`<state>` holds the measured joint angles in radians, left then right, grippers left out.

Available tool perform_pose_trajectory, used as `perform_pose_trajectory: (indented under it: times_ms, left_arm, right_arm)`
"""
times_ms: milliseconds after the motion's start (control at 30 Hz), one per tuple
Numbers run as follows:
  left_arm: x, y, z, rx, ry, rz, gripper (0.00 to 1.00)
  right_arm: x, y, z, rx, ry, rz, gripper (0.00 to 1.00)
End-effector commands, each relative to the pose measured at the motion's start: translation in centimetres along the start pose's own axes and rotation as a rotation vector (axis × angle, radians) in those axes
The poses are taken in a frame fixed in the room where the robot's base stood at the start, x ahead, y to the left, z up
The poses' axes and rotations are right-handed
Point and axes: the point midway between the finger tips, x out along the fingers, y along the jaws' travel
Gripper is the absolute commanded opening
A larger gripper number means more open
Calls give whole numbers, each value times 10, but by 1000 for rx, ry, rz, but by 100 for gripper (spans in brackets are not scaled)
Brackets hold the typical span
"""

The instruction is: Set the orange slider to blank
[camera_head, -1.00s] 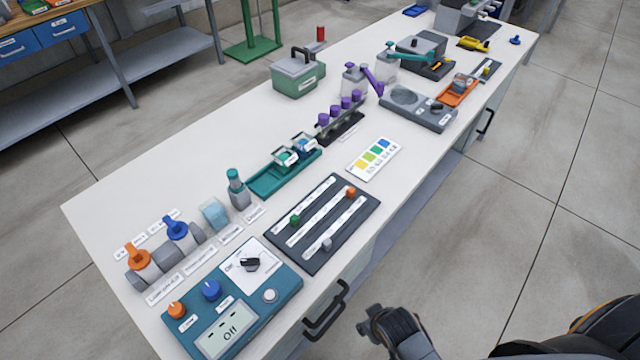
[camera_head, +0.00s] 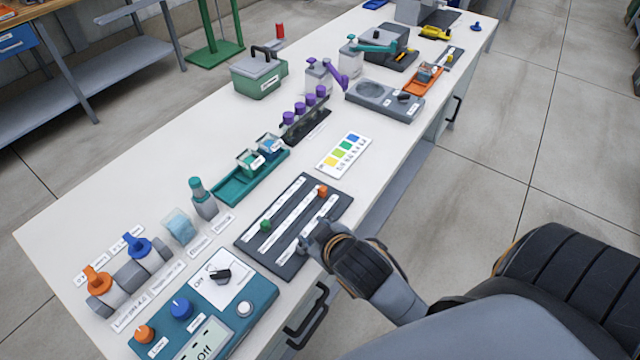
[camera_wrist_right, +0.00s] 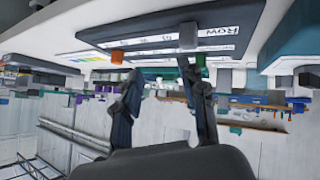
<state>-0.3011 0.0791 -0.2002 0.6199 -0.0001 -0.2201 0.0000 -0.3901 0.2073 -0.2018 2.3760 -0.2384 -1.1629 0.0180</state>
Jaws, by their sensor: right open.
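The dark slider panel (camera_head: 252,246) lies on the white bench with three white-labelled tracks. The orange slider (camera_head: 322,191) sits near the far right end of its track; it also shows in the right wrist view (camera_wrist_right: 117,57). A green slider (camera_head: 265,225) is on another track. A grey slider shows in the right wrist view (camera_wrist_right: 188,35). My right gripper (camera_head: 312,240) is over the near right edge of the panel in the head view and covers part of it. In the right wrist view its fingers (camera_wrist_right: 165,82) are spread and empty. The track labels are too small to read for "blank". My left gripper is not in view.
A teal control box (camera_head: 262,293) with knobs and a display stands near the panel. A colour chart card (camera_head: 344,151) lies beyond it. A teal tray (camera_head: 230,190) with small jars is to the left. Black drawer handles (camera_head: 306,318) stick out from the bench front.

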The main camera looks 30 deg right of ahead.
Motion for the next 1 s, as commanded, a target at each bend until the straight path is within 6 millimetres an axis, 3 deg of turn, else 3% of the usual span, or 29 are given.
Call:
perform_pose_trajectory:
  times_ms: [167,333,400,500,600,700,800,900,1000]
  left_arm:
    - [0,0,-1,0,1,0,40]
    - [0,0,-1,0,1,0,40]
    - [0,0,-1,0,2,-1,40]
    - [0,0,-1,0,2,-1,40]
    - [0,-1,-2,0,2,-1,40]
    - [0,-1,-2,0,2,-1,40]
    - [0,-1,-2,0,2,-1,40]
    - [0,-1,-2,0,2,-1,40]
    - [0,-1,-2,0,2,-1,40]
  right_arm:
    - [10,18,-66,-100,234,94,42]
    - [-4,29,-172,-306,620,225,42]
    - [-20,23,-215,-429,803,272,42]
    - [-47,2,-264,-627,1052,317,42]
    - [-73,-28,-295,-855,1278,335,42]
    - [-89,-63,-304,-1115,1471,318,42]
    - [-91,-94,-296,-1404,1617,265,42]
    - [-77,-114,-274,-1715,1702,165,42]
    - [-51,-115,-244,-2037,1711,18,42]
